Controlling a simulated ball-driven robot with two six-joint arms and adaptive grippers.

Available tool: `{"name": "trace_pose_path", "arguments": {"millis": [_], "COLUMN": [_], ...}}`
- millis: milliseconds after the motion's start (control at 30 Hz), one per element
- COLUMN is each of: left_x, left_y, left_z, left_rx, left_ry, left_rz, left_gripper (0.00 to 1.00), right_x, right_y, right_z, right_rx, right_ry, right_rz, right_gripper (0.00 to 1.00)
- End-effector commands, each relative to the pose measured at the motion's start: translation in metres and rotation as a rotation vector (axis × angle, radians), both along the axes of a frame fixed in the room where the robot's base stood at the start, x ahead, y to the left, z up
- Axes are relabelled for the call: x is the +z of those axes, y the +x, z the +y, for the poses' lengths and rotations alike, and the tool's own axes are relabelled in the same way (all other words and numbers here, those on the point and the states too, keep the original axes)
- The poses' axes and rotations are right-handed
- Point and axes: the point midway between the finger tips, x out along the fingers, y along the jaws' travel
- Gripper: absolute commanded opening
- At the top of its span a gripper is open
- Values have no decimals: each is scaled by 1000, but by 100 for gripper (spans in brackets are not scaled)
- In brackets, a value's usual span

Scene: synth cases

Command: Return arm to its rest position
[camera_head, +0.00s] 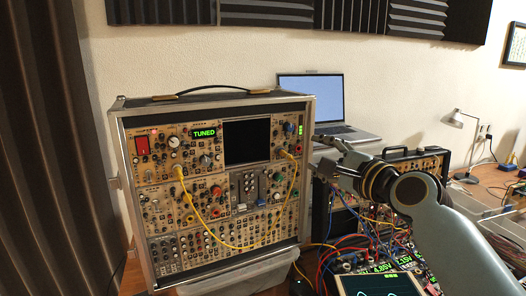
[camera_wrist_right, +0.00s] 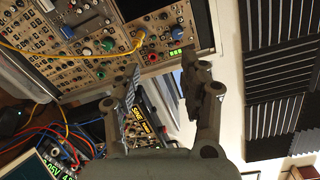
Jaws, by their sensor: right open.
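My right gripper (camera_head: 322,154) is in the head view, at the right edge of the upright synth case (camera_head: 215,165). Its arm comes in from the lower right. In the right wrist view the right gripper (camera_wrist_right: 160,78) has its two fingers apart, with nothing between them. The synth case also shows in the wrist view (camera_wrist_right: 85,60), turned on its side. A yellow cable (camera_head: 292,185) hangs in loops across its panel. My left gripper is not in either view.
An open laptop (camera_head: 312,100) stands behind the gripper. A second, lower case (camera_head: 425,160) with red and blue cables is partly hidden by my arm. A desk lamp (camera_head: 458,121) stands on the right. Dark foam panels line the wall.

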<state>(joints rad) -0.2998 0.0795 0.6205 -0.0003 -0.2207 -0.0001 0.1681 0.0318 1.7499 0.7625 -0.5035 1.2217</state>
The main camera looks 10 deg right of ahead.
Motion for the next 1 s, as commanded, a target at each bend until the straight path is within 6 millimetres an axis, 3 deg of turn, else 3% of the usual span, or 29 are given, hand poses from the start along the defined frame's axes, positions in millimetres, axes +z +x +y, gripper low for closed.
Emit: {"name": "trace_pose_path", "arguments": {"millis": [167,300,500,867,1000], "left_x": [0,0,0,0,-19], "left_y": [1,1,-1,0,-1], "left_z": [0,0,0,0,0], "left_rx": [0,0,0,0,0], "left_ry": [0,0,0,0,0], "left_rz": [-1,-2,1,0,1], "left_gripper": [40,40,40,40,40], "right_x": [-82,-135,-164,-166,-222], "right_y": [-89,-179,-269,-387,-375], "right_z": [3,-15,-45,-90,-93], "right_rx": [159,365,616,1004,1010], "right_ry": [-561,-1036,-1418,-1766,-1753], "right_rz": [126,242,363,529,539], "right_gripper": [43,43,43,43,43]}}
